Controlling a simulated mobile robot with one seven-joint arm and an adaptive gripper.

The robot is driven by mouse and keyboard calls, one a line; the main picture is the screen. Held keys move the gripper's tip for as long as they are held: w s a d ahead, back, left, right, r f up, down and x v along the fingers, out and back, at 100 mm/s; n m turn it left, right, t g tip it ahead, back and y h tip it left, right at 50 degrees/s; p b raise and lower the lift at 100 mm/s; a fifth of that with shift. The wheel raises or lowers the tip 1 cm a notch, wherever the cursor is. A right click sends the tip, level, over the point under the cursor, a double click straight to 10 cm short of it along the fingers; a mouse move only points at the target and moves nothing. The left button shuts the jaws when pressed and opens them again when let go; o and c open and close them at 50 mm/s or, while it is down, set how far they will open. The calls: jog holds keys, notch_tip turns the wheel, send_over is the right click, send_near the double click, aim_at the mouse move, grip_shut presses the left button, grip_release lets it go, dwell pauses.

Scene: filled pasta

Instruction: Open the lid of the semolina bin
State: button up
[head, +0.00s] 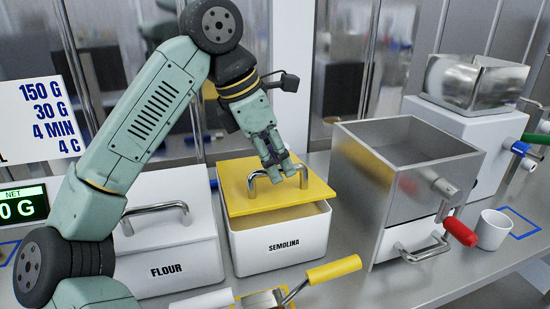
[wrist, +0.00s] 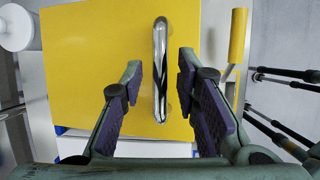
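The semolina bin (head: 283,250) is a white box labelled SEMOLINA in the middle of the counter. Its yellow lid (head: 240,192) has a metal bar handle (head: 256,178). A tan strip shows between the lid's front edge and the bin's rim, so the lid looks raised at the front. My gripper (head: 281,168) is over the lid at the handle, pointing down. In the wrist view my gripper (wrist: 160,85) is open, one finger on each side of the handle (wrist: 160,50), with a gap on both sides. The lid (wrist: 90,60) fills much of that view.
The white flour bin (head: 165,250) stands close on the left. A metal hopper (head: 375,200) with a red-handled crank (head: 460,231) stands close on the right, beside a white cup (head: 493,230). A yellow-handled tool (head: 334,270) lies in front. A wall is behind.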

grip_shut()
dwell(0.6)
